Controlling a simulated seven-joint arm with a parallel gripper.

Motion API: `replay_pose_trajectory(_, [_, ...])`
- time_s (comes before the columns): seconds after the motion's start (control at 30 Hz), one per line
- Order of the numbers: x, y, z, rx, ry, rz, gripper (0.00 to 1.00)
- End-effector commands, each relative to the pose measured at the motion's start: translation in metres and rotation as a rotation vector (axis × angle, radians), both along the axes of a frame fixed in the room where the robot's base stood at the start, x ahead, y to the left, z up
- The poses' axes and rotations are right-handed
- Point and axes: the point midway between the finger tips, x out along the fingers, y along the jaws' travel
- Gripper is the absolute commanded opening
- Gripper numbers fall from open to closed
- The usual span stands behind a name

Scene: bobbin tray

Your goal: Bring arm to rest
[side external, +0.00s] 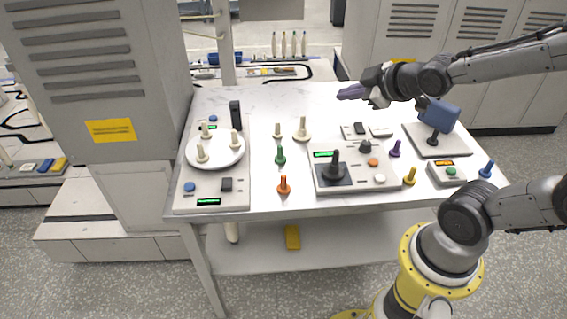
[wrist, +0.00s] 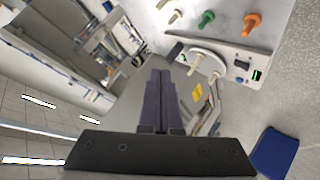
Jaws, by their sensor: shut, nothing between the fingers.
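My gripper (side external: 352,92) is above the back right part of the white table (side external: 330,100), with its fingers pointing left. In the wrist view my gripper (wrist: 161,75) shows two dark purple fingers pressed together with nothing between them. It touches no object that I can see. My arm reaches in from the right side of the picture, clear of the things on the table.
A tray device with a white disc (side external: 215,150) and cream bobbins stands at the left. Green (side external: 280,156) and orange (side external: 284,186) bobbins stand mid-table. A control box (side external: 330,185), a blue block on a stick (side external: 438,114) and a small button box (side external: 447,173) are right. Grey cabinets flank the table.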

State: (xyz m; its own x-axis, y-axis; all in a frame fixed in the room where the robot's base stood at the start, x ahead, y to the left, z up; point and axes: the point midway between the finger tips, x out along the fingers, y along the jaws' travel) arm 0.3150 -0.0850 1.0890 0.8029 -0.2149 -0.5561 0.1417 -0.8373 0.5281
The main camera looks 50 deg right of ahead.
Motion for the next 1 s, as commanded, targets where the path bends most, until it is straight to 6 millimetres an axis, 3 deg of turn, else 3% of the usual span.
replay_pose_trajectory(0.03, [-0.010,0.021,0.018,0.045,-0.007,0.014,0.00])
replay_pose_trajectory(0.1, [-0.029,0.042,0.031,0.128,0.017,0.006,0.00])
replay_pose_trajectory(0.2, [-0.062,0.064,0.037,0.252,0.082,-0.022,0.00])
replay_pose_trajectory(0.4, [-0.123,0.082,0.022,0.444,0.265,-0.152,0.00])
replay_pose_trajectory(0.5, [-0.141,0.085,0.009,0.493,0.356,-0.215,0.00])
replay_pose_trajectory(0.63, [-0.152,0.086,0.002,0.517,0.405,-0.258,0.00])
replay_pose_trajectory(1.0, [-0.151,0.085,0.002,0.521,0.402,-0.265,0.00])
